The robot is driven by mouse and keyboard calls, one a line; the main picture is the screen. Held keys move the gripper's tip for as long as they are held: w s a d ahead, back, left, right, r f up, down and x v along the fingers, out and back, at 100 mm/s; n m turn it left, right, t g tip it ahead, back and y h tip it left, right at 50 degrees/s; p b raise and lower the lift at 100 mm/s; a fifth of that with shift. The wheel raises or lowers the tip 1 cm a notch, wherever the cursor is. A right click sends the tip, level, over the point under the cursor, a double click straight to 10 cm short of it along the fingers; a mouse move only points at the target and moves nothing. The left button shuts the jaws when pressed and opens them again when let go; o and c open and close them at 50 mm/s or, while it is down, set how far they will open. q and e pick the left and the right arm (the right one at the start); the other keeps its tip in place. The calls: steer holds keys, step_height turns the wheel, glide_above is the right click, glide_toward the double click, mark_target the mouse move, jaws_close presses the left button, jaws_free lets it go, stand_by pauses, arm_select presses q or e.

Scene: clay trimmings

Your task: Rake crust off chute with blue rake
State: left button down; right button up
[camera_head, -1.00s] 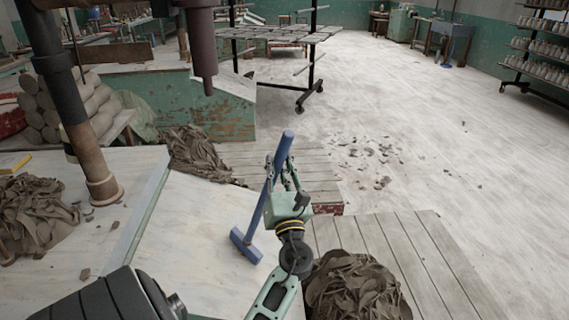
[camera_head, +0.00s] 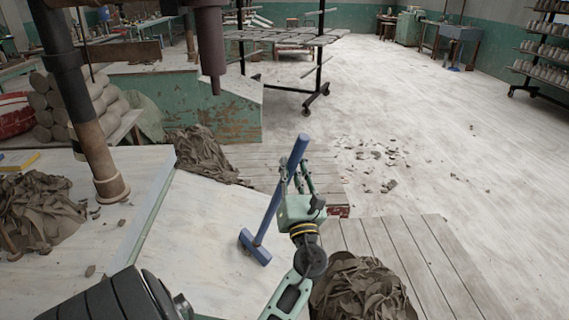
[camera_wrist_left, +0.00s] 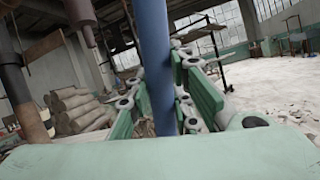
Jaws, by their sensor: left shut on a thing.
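The blue rake (camera_head: 268,218) is tilted, its handle top up and to the right and its blue head low at the left, over the pale chute (camera_head: 195,225). I cannot tell whether the head touches the chute. My left gripper (camera_head: 294,180) is shut on the rake's handle. In the left wrist view the blue handle (camera_wrist_left: 153,60) stands between the green fingers of the left gripper (camera_wrist_left: 165,95). No crust is clear on the bare part of the chute that shows. My right gripper is not in view.
Brown clay trimmings lie heaped on the left table (camera_head: 38,212), beyond the chute (camera_head: 203,155) and at the lower right (camera_head: 360,290). A wooden slatted platform (camera_head: 395,250) lies right of the chute. Scraps (camera_head: 375,155) litter the open floor. A post (camera_head: 95,150) stands at left.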

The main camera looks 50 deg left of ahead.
mark_target(308, 138)
arm_select(q)
steer(key=shift+f, duration=0.3)
steer(key=shift+w+r+p, duration=0.15)
steer(key=shift+r+p, duration=0.25)
steer(key=r+p, duration=0.1)
steer(key=w+r+p, duration=0.1)
steer(key=d+r+p, duration=0.1)
steer(key=r, duration=0.1)
steer(key=shift+w+r, duration=0.1)
steer(key=shift+w, duration=0.1)
steer(key=shift+w+d+r+p, duration=0.15)
steer(key=shift+w+r+p, duration=0.05)
steer(key=shift+r+p, duration=0.3)
steer(key=shift+f, duration=0.15)
steer(key=shift+w+d+r+p, duration=0.2)
steer(key=shift+w+r+p, duration=0.05)
steer(key=shift+r+p, duration=0.45)
steer(key=shift+w+d+r+p, duration=0.25)
steer(key=shift+r+p, duration=0.35)
steer(key=shift+r, duration=0.2)
steer(key=shift+f, duration=0.1)
